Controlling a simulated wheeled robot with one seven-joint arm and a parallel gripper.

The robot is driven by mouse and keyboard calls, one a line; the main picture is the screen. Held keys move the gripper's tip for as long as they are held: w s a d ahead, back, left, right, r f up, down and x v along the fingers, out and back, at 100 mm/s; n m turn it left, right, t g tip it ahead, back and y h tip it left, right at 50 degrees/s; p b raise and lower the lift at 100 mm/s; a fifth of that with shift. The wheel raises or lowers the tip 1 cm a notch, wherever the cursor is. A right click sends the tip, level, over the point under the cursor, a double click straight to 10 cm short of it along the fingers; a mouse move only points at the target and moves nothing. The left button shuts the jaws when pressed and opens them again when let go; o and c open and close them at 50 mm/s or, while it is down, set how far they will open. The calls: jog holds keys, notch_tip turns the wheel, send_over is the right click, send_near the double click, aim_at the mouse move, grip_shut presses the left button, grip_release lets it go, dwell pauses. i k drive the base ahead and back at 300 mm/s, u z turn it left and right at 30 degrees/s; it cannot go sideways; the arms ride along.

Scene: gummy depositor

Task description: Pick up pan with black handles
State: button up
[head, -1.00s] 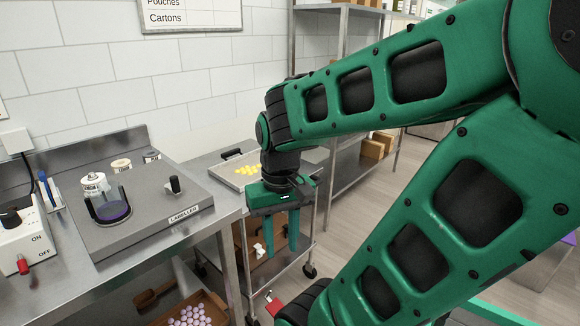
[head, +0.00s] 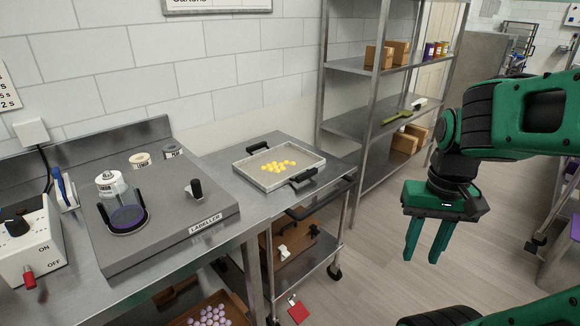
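The pan (head: 282,184) is a shallow metal tray with several yellow gummies (head: 279,167) in it. It sits flat on top of the steel cart. It has a black handle (head: 257,147) at its back left and another black handle (head: 302,180) at its front right. My gripper (head: 423,258) hangs to the right of the cart over the floor, pointing down. Its two green fingers are apart with nothing between them. It is well clear of the pan.
The labeller bench (head: 160,235) stands left of the cart (head: 228,177), close beside it. A metal shelf (head: 370,122) with boxes stands behind and to the right. A crate of purple balls (head: 207,310) is low at the front. Open floor (head: 375,270) lies between the cart and my gripper.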

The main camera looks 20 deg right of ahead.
aim_at(269, 169)
jog(key=z, duration=0.1)
jog(key=i, duration=1)
jog(key=u, duration=0.05)
